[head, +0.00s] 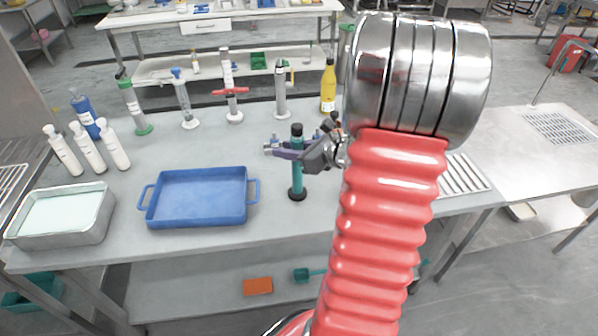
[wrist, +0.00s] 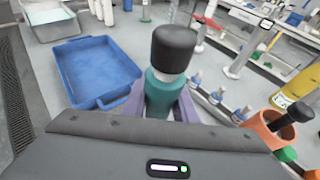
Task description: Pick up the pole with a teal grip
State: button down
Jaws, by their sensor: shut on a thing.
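The pole with a teal grip (head: 297,165) stands upright on the grey table, with a black knob on top and a dark round base (head: 297,194). My gripper (head: 293,152) reaches in from the right and is shut around the teal grip below the knob. In the wrist view the black knob (wrist: 174,48) and the teal grip (wrist: 163,92) show between the purple fingers (wrist: 165,108). The lower part of the pole is hidden in the wrist view. In the head view its base appears to be at the table top; I cannot tell whether it touches.
A blue tray (head: 247,212) lies to the left of the pole. A metal pan (head: 98,233) and white bottles (head: 89,148) are farther left. Several upright tools and a yellow bottle (head: 328,88) stand along the back. An orange holder (wrist: 266,131) is close on the right in the wrist view.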

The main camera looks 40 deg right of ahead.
jog(key=shift+r, duration=0.1)
notch_tip(320, 180, up, 10)
dwell(0.7)
dwell(0.5)
